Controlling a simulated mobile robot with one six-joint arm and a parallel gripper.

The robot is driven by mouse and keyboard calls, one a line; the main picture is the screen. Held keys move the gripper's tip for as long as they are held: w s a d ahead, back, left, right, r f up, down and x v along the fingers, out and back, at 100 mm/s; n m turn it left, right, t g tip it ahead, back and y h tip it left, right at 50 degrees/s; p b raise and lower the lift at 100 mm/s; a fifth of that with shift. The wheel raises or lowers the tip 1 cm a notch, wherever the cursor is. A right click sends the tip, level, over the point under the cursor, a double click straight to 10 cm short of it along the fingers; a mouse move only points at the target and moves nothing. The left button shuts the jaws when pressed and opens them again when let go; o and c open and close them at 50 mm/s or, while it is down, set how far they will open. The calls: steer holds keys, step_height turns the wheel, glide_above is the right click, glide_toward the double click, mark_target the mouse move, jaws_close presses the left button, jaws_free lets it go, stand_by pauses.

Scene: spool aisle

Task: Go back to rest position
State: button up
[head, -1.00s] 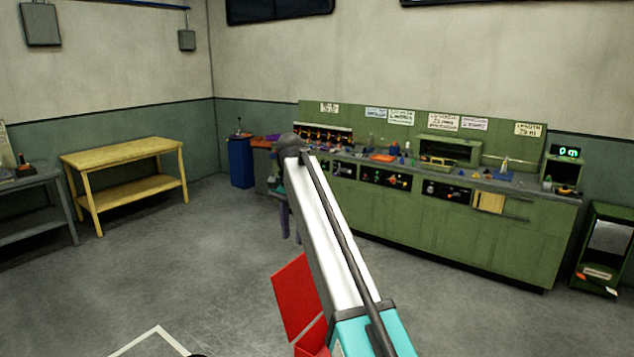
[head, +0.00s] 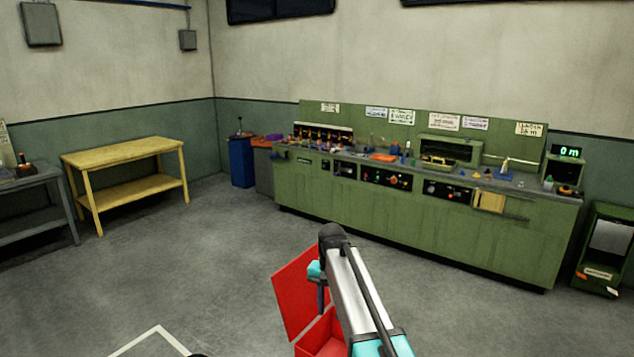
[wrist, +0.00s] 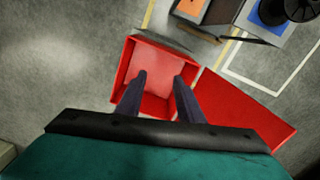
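My gripper (wrist: 158,82) shows in the wrist view with its two dark fingers apart and nothing between them. It points down over an open red box (wrist: 122,72), whose visible floor is bare. The box's red lid or flap (wrist: 240,108) spreads out to the right. In the head view my arm reaches forward over the red box (head: 322,340), and its raised red flap (head: 296,290) stands to the left of the arm.
A long green workbench (head: 420,218) with many small parts stands along the back wall. A yellow table (head: 125,160) and a grey table (head: 35,205) stand at left. A blue bin (head: 241,162) is near the corner. The floor between is clear.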

steer(key=s+d+f+n, duration=0.2)
steer(key=s+d+f, duration=0.5)
steer(key=s+f, duration=0.4)
steer(key=s+d+f+n, duration=0.2)
steer(key=s+d+f, duration=0.4)
steer(key=s+f, duration=0.55)
steer(key=s+f+g+b, duration=0.5)
steer(key=s+f+b, duration=0.5)
steer(key=s+f, duration=1.5)
step_height(320, 180, down, 3)
steer(key=shift+s+f+n+g, duration=0.15)
steer(key=shift+s+n+g, duration=0.15)
steer(key=shift+d, duration=0.1)
